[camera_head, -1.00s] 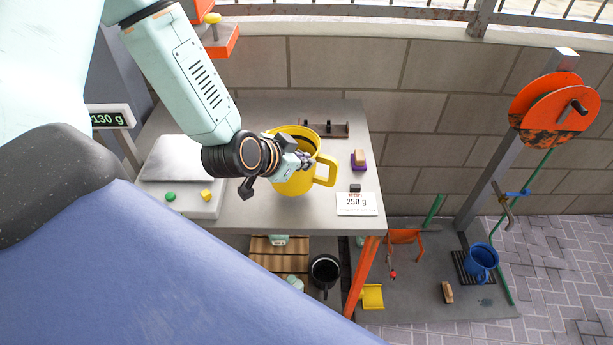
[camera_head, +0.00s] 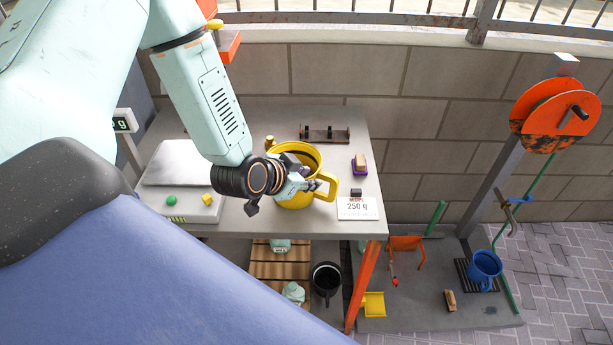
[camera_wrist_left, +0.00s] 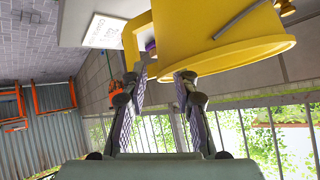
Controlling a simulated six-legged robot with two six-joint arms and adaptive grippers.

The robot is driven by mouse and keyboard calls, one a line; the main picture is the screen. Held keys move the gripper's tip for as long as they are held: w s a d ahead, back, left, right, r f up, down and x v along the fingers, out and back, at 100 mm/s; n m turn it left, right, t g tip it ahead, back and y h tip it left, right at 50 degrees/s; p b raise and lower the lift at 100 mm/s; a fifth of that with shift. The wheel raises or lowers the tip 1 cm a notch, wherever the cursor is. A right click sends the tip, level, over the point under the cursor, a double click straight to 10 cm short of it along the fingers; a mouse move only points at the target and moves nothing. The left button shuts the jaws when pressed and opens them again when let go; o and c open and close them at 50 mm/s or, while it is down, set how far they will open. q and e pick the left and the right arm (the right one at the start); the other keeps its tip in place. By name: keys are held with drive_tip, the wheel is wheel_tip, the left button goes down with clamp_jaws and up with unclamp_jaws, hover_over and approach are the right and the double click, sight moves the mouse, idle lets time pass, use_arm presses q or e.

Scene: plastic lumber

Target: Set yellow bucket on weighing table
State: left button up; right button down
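The yellow bucket (camera_head: 297,196) is upright at the front middle of the grey weighing table (camera_head: 250,222); I cannot tell whether its base touches the top. My left gripper (camera_head: 318,186) is at its rim, on the handle side, and partly covers the bucket. In the left wrist view the bucket (camera_wrist_left: 205,30) fills the upper part. The fingers of my left gripper (camera_wrist_left: 163,82) stand apart there, on either side of the rim end by the handle. My right gripper is not in view.
A 250 g card (camera_head: 358,208) is right of the bucket. A black bucket (camera_head: 326,283) is below; a blue bucket (camera_head: 484,268) stands right.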

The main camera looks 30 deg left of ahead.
use_arm(q)
drive_tip(key=shift+a, duration=0.2)
drive_tip(key=shift+r, duration=0.1)
drive_tip(key=shift+d+p+v, duration=0.45)
drive_tip(key=shift+p+v, duration=3.4)
drive_tip(key=shift+v, duration=2.05)
drive_tip(key=s+d+f+n+g, duration=0.2)
drive_tip(key=s+f+g, duration=0.3)
drive_tip(key=s, duration=0.5)
drive_tip(key=s+d+f+n+g+y, duration=0.1)
drive_tip(key=s+d+f+n+g, duration=0.1)
drive_tip(key=s+d+f+g, duration=0.2)
drive_tip(key=s+f+g, duration=0.1)
drive_tip(key=s+f, duration=0.2)
drive_tip(key=s, duration=0.4)
drive_tip(key=shift+d+f+n, duration=0.3)
drive_tip(key=shift+n, duration=0.1)
drive_tip(key=shift+a+f, duration=0.1)
drive_tip(key=shift+f, duration=0.05)
